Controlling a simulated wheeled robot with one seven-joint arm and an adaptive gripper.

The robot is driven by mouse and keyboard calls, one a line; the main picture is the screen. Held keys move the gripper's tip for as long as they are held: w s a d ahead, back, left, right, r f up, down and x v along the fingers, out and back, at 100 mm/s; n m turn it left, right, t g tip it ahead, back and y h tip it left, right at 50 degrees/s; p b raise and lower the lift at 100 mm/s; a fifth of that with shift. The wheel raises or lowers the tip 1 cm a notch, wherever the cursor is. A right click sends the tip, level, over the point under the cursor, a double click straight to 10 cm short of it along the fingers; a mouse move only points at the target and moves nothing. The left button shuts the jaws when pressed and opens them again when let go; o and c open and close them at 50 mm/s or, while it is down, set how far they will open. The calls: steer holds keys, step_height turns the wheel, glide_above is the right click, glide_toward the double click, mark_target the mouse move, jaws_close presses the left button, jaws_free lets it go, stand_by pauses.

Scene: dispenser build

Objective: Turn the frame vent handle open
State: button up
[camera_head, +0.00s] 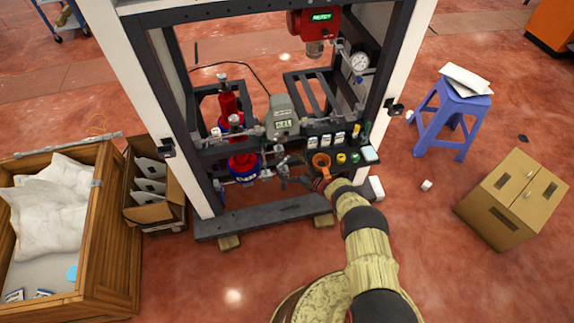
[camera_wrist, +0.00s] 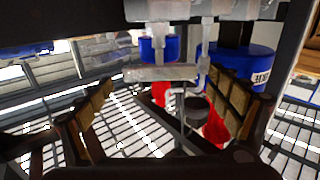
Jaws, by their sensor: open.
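My gripper (camera_head: 292,176) is at the front of the dark dispenser frame (camera_head: 265,217), low and near its middle. In the wrist view my gripper (camera_wrist: 163,110) has its two tan-padded fingers wide apart. A flat grey bar (camera_wrist: 160,73), which looks like the vent handle, lies crosswise beyond the fingers, under a blue fitting (camera_wrist: 158,48) on a pale pipe. The bar is apart from both fingers, and nothing is held between them. In the head view my gripper and the frame's fittings crowd together, so I cannot pick the handle out clearly.
A red and blue canister (camera_head: 243,167) stands left of my gripper inside the frame. A wooden crate (camera_head: 115,225), purple stool (camera_head: 452,112) and cardboard box (camera_head: 513,200) flank the frame.

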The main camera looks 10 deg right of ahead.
steer(key=shift+c, duration=0.8)
steer(key=c, duration=1)
steer(key=shift+w+d+n+g+y, duration=0.1)
steer(key=shift+w+n+g+y, duration=0.05)
steer(key=shift+n+g+y, duration=0.75)
steer(key=o, duration=1.2)
steer(key=shift+c, duration=0.2)
